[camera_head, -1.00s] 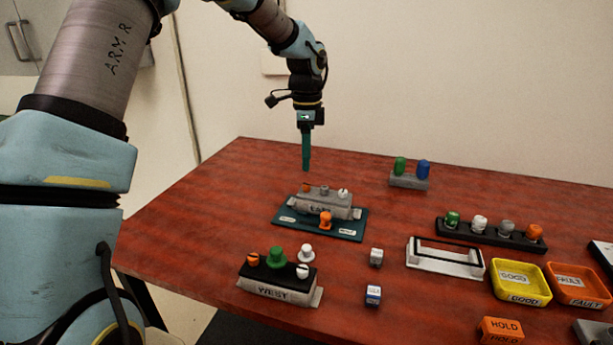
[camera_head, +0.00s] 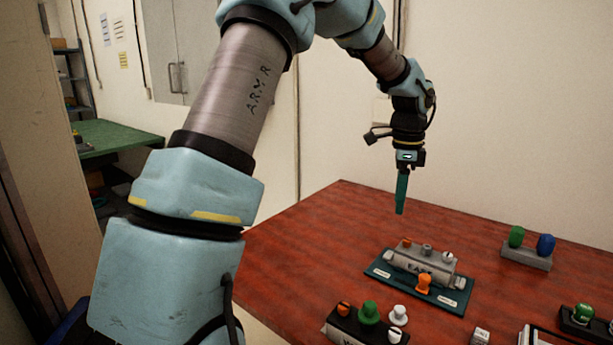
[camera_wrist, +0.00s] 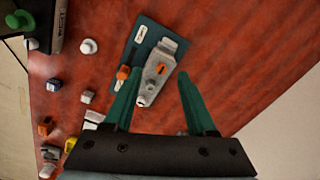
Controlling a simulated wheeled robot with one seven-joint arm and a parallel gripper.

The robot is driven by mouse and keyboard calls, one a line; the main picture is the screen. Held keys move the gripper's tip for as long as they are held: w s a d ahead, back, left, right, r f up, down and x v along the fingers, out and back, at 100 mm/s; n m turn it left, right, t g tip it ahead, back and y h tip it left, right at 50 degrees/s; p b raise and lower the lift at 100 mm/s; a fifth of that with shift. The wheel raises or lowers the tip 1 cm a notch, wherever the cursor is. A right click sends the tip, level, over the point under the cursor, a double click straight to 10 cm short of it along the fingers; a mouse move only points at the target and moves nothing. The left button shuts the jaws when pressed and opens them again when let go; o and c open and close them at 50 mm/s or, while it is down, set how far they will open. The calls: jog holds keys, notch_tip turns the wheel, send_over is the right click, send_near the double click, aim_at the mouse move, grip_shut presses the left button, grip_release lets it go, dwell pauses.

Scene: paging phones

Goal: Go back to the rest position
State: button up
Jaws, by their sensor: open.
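My gripper (camera_head: 401,195) hangs fingers down above the red table, behind and above the grey EAST block. In the wrist view my gripper (camera_wrist: 160,108) shows two green fingers spread apart with nothing between them. The EAST block (camera_head: 420,268) sits on a dark teal plate (camera_head: 445,299), with several small knobs along its top and an orange knob (camera_head: 424,284) at its front. In the wrist view the block (camera_wrist: 158,72) lies beyond the fingertips, apart from them; the left finger overlaps part of it in the picture.
The dark WEST block (camera_head: 345,327) with knobs is at the front, cut off below. A grey holder (camera_head: 526,257) with green and blue pegs stands at the right. A small cube (camera_head: 481,337) is near the bottom edge. The red table (camera_head: 300,240) is bare on its left side.

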jog(key=s+a+f+n, duration=0.2)
jog(key=a+n, duration=0.7)
jog(key=a, duration=0.9)
jog(key=s+a+f+n, duration=0.1)
jog(key=s+a+n, duration=0.3)
jog(key=a+n, duration=0.2)
jog(key=s+a+f+n+t, duration=0.1)
jog(key=s+a+n, duration=0.4)
jog(key=a, duration=0.4)
jog(key=shift+s+a+f+n, duration=0.2)
jog(key=shift+a+f+n, duration=0.2)
jog(key=shift+n, duration=0.1)
